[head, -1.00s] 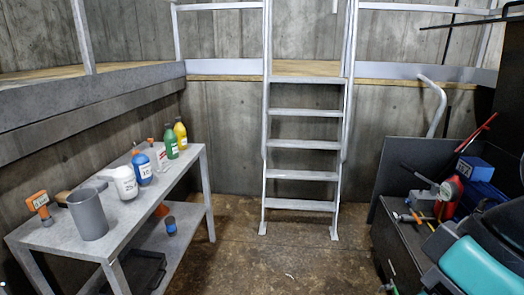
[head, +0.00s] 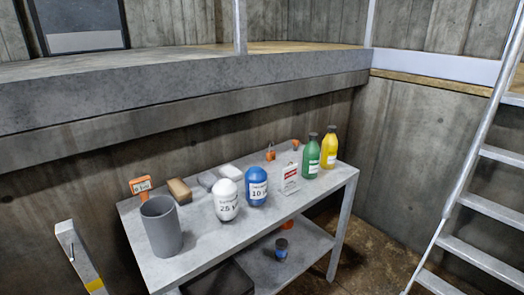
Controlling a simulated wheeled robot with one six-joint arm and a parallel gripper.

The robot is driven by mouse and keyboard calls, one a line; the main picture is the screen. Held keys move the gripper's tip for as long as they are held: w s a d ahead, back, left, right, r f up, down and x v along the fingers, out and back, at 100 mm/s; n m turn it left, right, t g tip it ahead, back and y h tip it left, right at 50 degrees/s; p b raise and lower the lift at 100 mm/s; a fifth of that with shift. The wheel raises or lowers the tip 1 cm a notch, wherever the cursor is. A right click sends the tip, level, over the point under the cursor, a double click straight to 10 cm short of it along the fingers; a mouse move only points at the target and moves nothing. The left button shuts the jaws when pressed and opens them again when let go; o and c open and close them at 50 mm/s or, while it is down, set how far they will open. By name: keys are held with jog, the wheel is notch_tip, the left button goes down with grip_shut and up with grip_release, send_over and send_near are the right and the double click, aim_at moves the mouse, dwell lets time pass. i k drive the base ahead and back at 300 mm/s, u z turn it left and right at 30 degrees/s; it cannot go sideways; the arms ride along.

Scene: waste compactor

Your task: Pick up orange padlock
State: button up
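A small orange object that looks like the orange padlock (head: 270,154) stands near the back edge of the grey metal table (head: 205,262), behind the blue bottle and the white card. A thin loop seems to rise from its top, but it is too small to be sure. Another small orange-topped item (head: 295,146) is just to its right, partly hidden by the card. My gripper is not in view.
On the table are a grey cup (head: 161,228), a white bottle (head: 227,200), a blue bottle (head: 257,187), a green bottle (head: 312,157), a yellow bottle (head: 329,147) and an orange device (head: 140,186). A ladder (head: 480,200) stands right. Floor between is clear.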

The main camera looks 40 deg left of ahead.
aim_at(271, 156)
jog(key=u, duration=0.55)
jog(key=i, duration=0.85)
jog(key=u, duration=1.5)
jog(key=i, duration=0.7)
jog(key=u, duration=0.5)
